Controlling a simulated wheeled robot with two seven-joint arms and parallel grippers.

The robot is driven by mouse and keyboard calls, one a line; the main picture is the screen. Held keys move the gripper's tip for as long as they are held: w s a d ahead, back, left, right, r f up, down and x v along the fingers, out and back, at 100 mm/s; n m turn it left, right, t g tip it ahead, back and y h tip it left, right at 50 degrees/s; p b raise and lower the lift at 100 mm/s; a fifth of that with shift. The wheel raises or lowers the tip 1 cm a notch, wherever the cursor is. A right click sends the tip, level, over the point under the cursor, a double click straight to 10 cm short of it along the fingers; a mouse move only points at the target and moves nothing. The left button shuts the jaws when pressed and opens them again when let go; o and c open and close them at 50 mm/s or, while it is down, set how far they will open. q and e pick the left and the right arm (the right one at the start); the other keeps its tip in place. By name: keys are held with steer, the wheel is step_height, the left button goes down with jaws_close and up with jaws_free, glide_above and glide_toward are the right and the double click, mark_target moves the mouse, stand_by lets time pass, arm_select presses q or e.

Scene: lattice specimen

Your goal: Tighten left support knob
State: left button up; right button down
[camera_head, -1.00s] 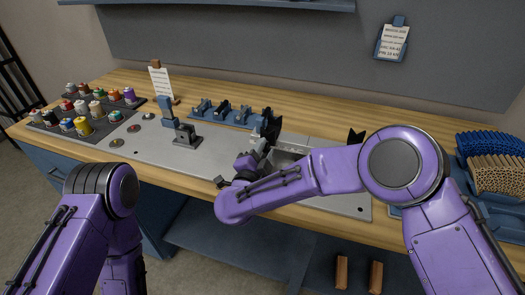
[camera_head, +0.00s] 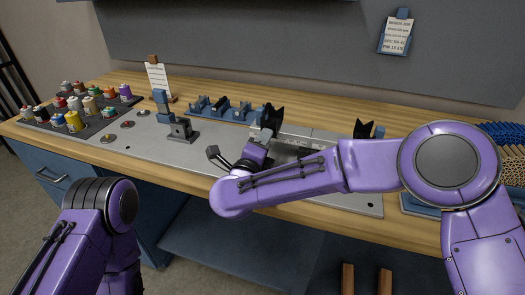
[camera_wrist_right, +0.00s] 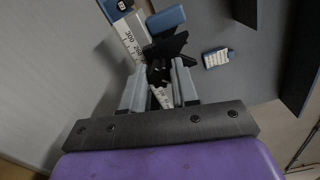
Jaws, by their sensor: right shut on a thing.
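The left support (camera_head: 273,118), a black V-shaped holder, stands at the left end of the grey fixture on the workbench. The matching right support (camera_head: 362,129) stands to its right, partly behind my right arm. My right gripper (camera_head: 262,136) is at the near side of the left support. In the right wrist view its two grey fingers (camera_wrist_right: 160,88) are shut on a small black knob (camera_wrist_right: 157,75) just below the black V-shaped holder (camera_wrist_right: 166,45). The knob is mostly hidden by the gripper in the head view. My left arm shows at the lower left, but its gripper is out of view.
A dark stand with a blue top (camera_head: 180,130) is left of the fixture. Blue cradles (camera_head: 220,110) sit behind it. Blue and tan bundled pieces (camera_head: 508,155) are at right, partly behind my arm.

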steer(key=m+b, duration=0.8)
steer(key=b, duration=0.1)
steer(key=f+m+b, duration=0.1)
steer(key=m+b, duration=0.3)
steer(key=b, duration=0.1)
steer(key=m+b, duration=1)
steer(key=b, duration=0.2)
steer(key=shift+a+r+m+b, duration=0.1)
steer(key=shift+m+b, duration=0.25)
steer(key=shift+m, duration=0.05)
steer(key=m+b, duration=0.3)
steer(key=m, duration=0.1)
steer(key=shift+r, duration=0.15)
steer(key=shift+r+m+b, duration=0.15)
steer(key=shift+m+b, duration=1.05)
steer(key=shift+m, duration=0.6)
steer(key=c, duration=0.8)
jaws_free()
steer(key=shift+c, duration=0.2)
steer(key=shift+r, duration=0.1)
